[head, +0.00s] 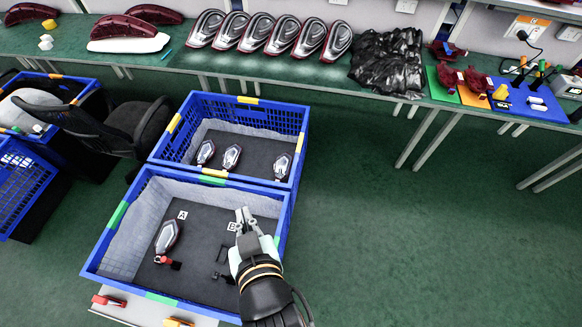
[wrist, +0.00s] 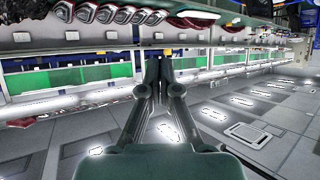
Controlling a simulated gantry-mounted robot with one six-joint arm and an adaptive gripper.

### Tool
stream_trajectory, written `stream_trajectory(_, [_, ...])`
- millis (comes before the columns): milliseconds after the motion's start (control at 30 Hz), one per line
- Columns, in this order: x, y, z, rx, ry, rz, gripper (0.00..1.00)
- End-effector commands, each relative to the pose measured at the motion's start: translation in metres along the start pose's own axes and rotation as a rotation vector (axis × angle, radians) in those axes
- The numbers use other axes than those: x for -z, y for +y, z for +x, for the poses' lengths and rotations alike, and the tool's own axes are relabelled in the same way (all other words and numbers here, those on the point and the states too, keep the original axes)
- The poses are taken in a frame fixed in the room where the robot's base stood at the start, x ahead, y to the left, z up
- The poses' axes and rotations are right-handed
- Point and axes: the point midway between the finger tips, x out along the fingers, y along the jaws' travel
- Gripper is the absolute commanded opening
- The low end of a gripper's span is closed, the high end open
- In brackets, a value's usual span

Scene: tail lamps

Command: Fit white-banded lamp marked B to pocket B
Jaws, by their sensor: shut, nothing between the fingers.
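My gripper (head: 243,213) is shut and empty above the right part of the front blue crate (head: 115,240). It also shows shut in the wrist view (wrist: 158,62), with no lamp in that picture's foreground. The B label (head: 232,226) lies beside my fingers; the pocket B area (head: 222,255) below it holds no visible lamp and is partly covered by my gripper. In the rear crate (head: 172,137) lie a left lamp (head: 205,152), a middle lamp (head: 231,157) and a right lamp (head: 282,166). Their bands and letters are too small to tell.
Another lamp (head: 167,237) lies by the A label (head: 182,215), with a red clamp (head: 167,262) at its lower end. Crate walls surround the pockets. Several larger lamps (head: 282,36) line the back bench. A chair (head: 115,125) stands left of the rear crate.

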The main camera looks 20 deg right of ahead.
Motion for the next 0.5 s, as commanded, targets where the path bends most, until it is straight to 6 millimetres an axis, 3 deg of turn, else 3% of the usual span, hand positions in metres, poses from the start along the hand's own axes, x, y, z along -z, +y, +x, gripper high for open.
stream_trajectory(267, [0.0, 0.0001, 0.0, 0.0, 0.0, 0.0, 0.02])
stream_trajectory(500, [0.0, 0.0001, 0.0, 0.0, 0.0, 0.0, 0.42])
